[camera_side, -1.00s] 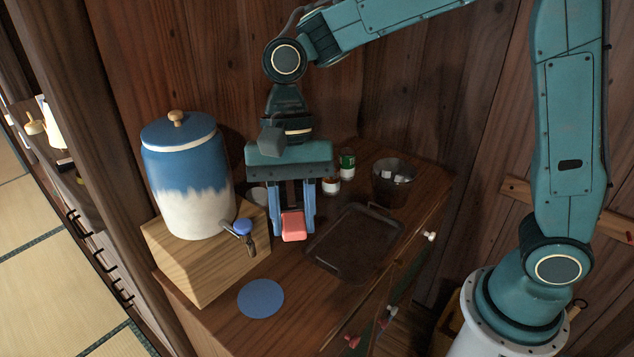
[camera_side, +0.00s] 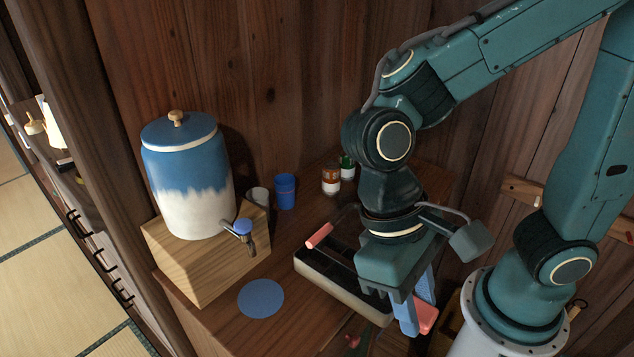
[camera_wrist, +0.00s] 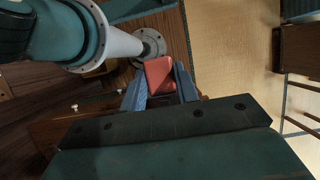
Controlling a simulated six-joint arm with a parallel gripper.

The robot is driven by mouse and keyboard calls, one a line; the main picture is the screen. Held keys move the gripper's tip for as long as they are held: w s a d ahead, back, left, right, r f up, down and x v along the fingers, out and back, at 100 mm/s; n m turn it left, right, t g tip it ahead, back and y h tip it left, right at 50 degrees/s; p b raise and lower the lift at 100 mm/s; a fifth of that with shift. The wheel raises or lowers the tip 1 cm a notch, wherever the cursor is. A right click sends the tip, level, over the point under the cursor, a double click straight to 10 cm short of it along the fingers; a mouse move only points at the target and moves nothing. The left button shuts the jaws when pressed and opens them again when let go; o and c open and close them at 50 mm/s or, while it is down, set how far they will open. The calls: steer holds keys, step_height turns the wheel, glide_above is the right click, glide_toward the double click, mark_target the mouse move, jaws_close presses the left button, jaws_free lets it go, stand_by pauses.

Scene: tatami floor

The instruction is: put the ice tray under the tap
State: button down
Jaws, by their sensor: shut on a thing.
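My gripper (camera_side: 420,318) has its blue fingers shut on a salmon-red handle-like piece, at the right over the counter's front edge. The wrist view shows my gripper (camera_wrist: 160,88) with this red piece (camera_wrist: 159,76) between the fingertips. A dark, celled tray with a pale side, which looks like the ice tray (camera_side: 340,290), lies left of the gripper and partly behind it. A similar pink grip is at its far left end. I cannot tell whether the held piece joins it. The tap (camera_side: 243,229), with a blue top, sticks out from the blue and white water crock (camera_side: 188,180).
The crock stands on a wooden block (camera_side: 205,262). A blue round mat (camera_side: 260,298) lies clear on the counter below the tap. A blue cup (camera_side: 285,191), a grey cup (camera_side: 258,197) and small bottles (camera_side: 331,179) stand along the back. A wooden wall rises behind.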

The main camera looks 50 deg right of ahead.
step_height(320, 180, down, 20)
steer(key=shift+r, duration=0.15)
stand_by(0.5)
steer(key=shift+w, duration=0.1)
steer(key=w, duration=1.7)
steer(key=shift+w, duration=0.55)
steer(key=shift+s+f, duration=0.1)
steer(key=shift+f, duration=1.65)
steer(key=shift+f, duration=0.1)
steer(key=c, duration=1.1)
jaws_free()
steer(key=shift+o, duration=0.2)
